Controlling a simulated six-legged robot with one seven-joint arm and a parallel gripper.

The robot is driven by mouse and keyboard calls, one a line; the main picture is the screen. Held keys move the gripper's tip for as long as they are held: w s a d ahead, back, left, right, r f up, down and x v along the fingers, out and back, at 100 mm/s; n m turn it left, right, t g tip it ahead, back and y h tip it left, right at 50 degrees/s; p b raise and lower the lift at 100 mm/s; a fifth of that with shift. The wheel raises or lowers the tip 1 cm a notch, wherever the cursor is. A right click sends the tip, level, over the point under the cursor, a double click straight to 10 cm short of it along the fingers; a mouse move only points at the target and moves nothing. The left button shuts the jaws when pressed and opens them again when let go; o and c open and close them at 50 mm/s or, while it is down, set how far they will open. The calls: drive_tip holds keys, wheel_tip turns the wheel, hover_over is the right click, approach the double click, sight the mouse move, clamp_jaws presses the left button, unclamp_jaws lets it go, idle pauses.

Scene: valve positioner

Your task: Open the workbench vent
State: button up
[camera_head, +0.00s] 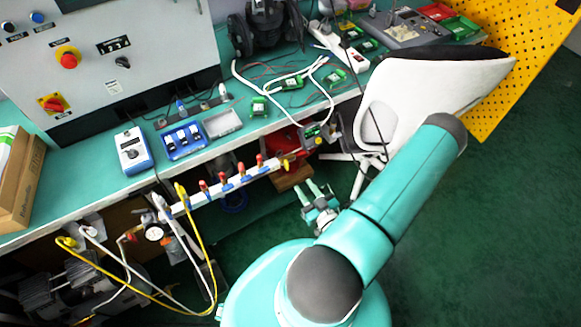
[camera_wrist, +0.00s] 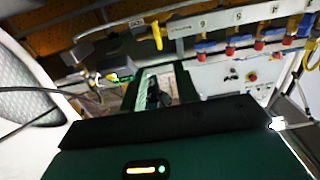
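A white manifold (camera_head: 238,178) runs along the bench's front edge with several red- and blue-handled valves. A yellow valve (camera_head: 285,163) sits at its right end; a yellow handle (camera_wrist: 157,36) hangs from the pipe in the wrist view. No readable label shows which valve is the vent. My gripper (camera_head: 317,187) is below and right of the manifold's right end in the head view, apart from it. Its fingers are spread and appear empty. In the wrist view the fingers (camera_wrist: 165,85) stand apart beyond my gripper's dark body. The handle's exact angle is hard to tell.
Yellow and white hoses (camera_head: 205,245) hang at the manifold's left end. A small instrument with a green display (camera_head: 312,132) sits near the bench edge. Green floor (camera_head: 500,220) is clear at right.

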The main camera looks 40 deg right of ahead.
sight(288, 164)
drive_tip(key=x, duration=1)
drive_tip(key=shift+c, duration=0.4)
clamp_jaws()
